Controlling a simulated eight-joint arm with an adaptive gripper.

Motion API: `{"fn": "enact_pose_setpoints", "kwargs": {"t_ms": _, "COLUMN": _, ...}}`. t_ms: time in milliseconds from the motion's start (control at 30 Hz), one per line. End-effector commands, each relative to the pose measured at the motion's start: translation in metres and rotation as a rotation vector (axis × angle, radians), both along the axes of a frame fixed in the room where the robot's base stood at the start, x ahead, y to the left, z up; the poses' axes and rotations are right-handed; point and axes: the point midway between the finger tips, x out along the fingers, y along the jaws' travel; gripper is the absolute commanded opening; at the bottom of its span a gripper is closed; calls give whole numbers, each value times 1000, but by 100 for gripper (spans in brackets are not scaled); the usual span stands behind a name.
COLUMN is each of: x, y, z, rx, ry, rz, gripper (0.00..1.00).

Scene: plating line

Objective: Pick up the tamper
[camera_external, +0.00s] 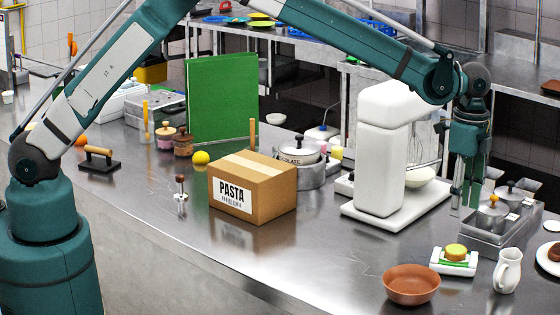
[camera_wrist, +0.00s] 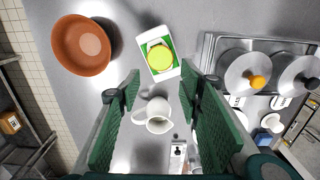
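The tamper (camera_external: 181,188), with a dark brown handle and a shiny metal foot, appears to be the small upright tool on the steel counter, left of the pasta box in the external view. I cannot make it out in the wrist view. My gripper (camera_external: 466,208) hangs pointing down at the right, beside the white mixer and far from the tamper. In the wrist view my gripper (camera_wrist: 163,118) has its two green pads wide apart. Nothing is held between them; a white jug (camera_wrist: 158,115) shows on the counter below.
The pasta box (camera_external: 250,187) and the white mixer (camera_external: 383,150) stand between my gripper and the tamper. A brown bowl (camera_external: 411,286), a white dish (camera_external: 441,262) and a tray of lidded pots (camera_external: 480,238) are near my gripper. A wooden-handled press (camera_external: 100,160) is far left. Counter around the tamper is clear.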

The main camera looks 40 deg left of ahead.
Motion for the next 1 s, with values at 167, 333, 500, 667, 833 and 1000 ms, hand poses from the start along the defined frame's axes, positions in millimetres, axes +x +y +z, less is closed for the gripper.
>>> {"fn": "enact_pose_setpoints", "kwargs": {"t_ms": 167, "x": 0, "y": 0, "z": 0, "rx": 0, "ry": 0, "rz": 0, "gripper": 34}}
{"fn": "enact_pose_setpoints", "kwargs": {"t_ms": 333, "x": 0, "y": 0, "z": 2, "rx": 0, "ry": 0, "rz": 0, "gripper": 34}}
{"fn": "enact_pose_setpoints", "kwargs": {"t_ms": 500, "x": 0, "y": 0, "z": 20, "rx": 0, "ry": 0, "rz": 0, "gripper": 34}}
{"fn": "enact_pose_setpoints", "kwargs": {"t_ms": 667, "x": 0, "y": 0, "z": 64, "rx": 0, "ry": 0, "rz": 0, "gripper": 34}}
{"fn": "enact_pose_setpoints", "kwargs": {"t_ms": 833, "x": 0, "y": 0, "z": 130, "rx": 0, "ry": 0, "rz": 0, "gripper": 34}}
{"fn": "enact_pose_setpoints", "kwargs": {"t_ms": 1000, "x": 0, "y": 0, "z": 183, "rx": 0, "ry": 0, "rz": 0, "gripper": 34}}
